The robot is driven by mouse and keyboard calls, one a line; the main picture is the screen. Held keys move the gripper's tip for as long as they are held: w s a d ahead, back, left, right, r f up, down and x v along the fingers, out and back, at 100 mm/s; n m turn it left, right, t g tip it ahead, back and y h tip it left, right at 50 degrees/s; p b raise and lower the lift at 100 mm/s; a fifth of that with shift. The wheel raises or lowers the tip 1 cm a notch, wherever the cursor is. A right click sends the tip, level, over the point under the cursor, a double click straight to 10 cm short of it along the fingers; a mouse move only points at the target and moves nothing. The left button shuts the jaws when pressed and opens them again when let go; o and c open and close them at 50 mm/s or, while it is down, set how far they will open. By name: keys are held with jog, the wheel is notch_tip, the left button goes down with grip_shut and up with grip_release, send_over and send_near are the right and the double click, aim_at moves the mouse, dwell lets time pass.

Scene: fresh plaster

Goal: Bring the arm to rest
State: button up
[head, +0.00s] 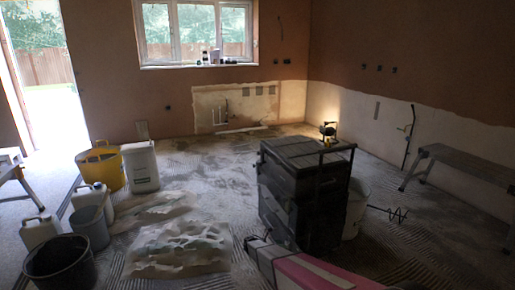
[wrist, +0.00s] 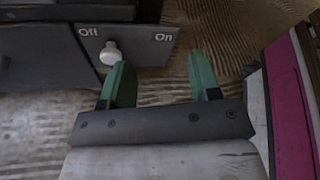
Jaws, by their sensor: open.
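My gripper (wrist: 162,80) shows in the wrist view, its two green fingers spread apart with nothing between them. Beyond the left finger is a grey panel (wrist: 146,50) marked "Off" at left and "On" at right. A pale round knob (wrist: 110,54) on the panel stands nearer the "Off" mark. The left fingertip is close to the knob in the picture, but I cannot tell whether they touch. I cannot make out my gripper or the panel in the head view.
A stack of black cases (head: 300,205) stands right of centre. A pink and white long pack (head: 312,272) lies in front; a pink item (wrist: 290,105) is right of my gripper. Buckets (head: 60,264) and rubble sacks (head: 180,247) lie left. A bench (head: 465,163) stands right.

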jog(key=s+d+r+m+g+y, duration=0.1)
jog(key=s+d+r+m+y, duration=0.2)
jog(key=s+r+m+y, duration=0.4)
jog(key=s+d+r+m+g+y, duration=0.2)
jog(key=s+r+m+y, duration=0.5)
jog(key=s+r+m, duration=1)
notch_tip(320, 180, up, 3)
jog(key=shift+s+d+f+m+y, duration=0.25)
jog(key=shift+s+d+y, duration=0.2)
jog(key=shift+s, duration=0.5)
